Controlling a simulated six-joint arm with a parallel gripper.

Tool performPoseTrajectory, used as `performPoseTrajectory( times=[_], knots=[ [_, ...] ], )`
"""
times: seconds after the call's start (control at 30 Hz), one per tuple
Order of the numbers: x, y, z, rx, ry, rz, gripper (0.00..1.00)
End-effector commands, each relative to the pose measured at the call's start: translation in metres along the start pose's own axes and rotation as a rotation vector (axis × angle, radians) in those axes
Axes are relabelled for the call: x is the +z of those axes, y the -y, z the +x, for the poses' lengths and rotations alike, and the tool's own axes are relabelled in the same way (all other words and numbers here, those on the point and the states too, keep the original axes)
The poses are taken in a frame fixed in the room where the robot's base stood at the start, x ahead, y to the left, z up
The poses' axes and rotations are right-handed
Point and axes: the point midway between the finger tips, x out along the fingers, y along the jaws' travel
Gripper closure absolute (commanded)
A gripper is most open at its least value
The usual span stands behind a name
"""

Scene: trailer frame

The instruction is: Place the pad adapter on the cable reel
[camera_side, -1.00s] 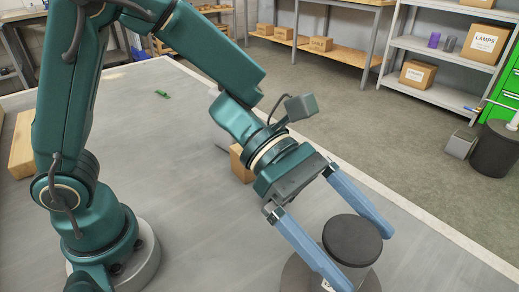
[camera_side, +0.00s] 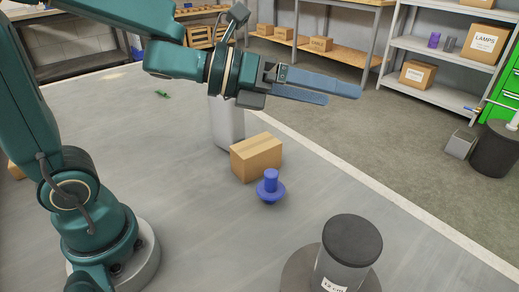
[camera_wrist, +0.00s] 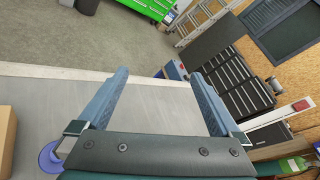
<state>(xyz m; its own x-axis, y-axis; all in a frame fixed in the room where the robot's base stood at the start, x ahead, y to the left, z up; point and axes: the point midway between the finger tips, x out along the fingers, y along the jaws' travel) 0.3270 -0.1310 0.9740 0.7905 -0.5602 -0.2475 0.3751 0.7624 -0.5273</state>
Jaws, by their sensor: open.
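A blue piece with a round flange and an upright stem, which I take for the pad adapter (camera_side: 270,188), stands on the grey table right beside a cardboard box. Its flange shows at the lower left of the wrist view (camera_wrist: 50,158). A grey cylinder with a black round top and a wider dark base, which I take for the cable reel (camera_side: 352,240), stands at the front right. Its lower part is cut off by the picture edge. My gripper (camera_side: 343,96) is open and empty, raised above the table and pointing right, apart from both. Its spread fingers (camera_wrist: 158,72) show in the wrist view.
The cardboard box (camera_side: 256,158) stands just behind the blue piece, with a pale grey block (camera_side: 226,122) behind it. A small green item (camera_side: 162,94) lies at the far left. The table (camera_side: 180,210) is bare left of the blue piece. Shelves (camera_side: 440,60) stand beyond the table.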

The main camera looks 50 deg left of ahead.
Motion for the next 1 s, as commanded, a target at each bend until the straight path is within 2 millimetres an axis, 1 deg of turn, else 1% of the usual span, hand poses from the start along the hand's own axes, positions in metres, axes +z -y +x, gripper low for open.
performPoseTrajectory(
  times=[0.03, 0.07, 0.1, 0.17, 0.2, 0.23, 0.27, 0.3, 0.37, 0.4, 0.47, 0.5, 0.53, 0.6, 0.7, 0.73, 0.83, 1.0],
  knots=[
    [0.016, -0.013, -0.009, 0.097, 0.091, -0.181, 0.0],
    [0.024, -0.022, -0.015, 0.154, 0.147, -0.305, 0.0],
    [0.031, -0.035, -0.026, 0.225, 0.222, -0.475, 0.0],
    [0.035, -0.053, -0.044, 0.318, 0.336, -0.739, 0.0],
    [0.033, -0.064, -0.057, 0.373, 0.412, -0.919, 0.0],
    [0.029, -0.072, -0.067, 0.412, 0.468, -1.056, 0.0],
    [0.023, -0.078, -0.077, 0.447, 0.523, -1.194, 0.0],
    [0.012, -0.085, -0.09, 0.494, 0.594, -1.379, 0.0],
    [-0.009, -0.091, -0.109, 0.559, 0.694, -1.651, 0.0],
    [-0.025, -0.091, -0.12, 0.601, 0.754, -1.822, 0.0],
    [-0.049, -0.088, -0.133, 0.662, 0.832, -2.057, 0.0],
    [-0.065, -0.084, -0.141, 0.704, 0.875, -2.193, 0.0],
    [-0.075, -0.08, -0.145, 0.733, 0.903, -2.285, 0.0],
    [-0.096, -0.07, -0.153, 0.797, 0.954, -2.459, 0.0],
    [-0.115, -0.058, -0.16, 0.866, 0.998, -2.613, 0.0],
    [-0.118, -0.056, -0.161, 0.88, 1.005, -2.64, 0.0],
    [-0.124, -0.052, -0.163, 0.905, 1.018, -2.683, 0.0],
    [-0.124, -0.052, -0.163, 0.907, 1.019, -2.684, 0.0]
  ],
)
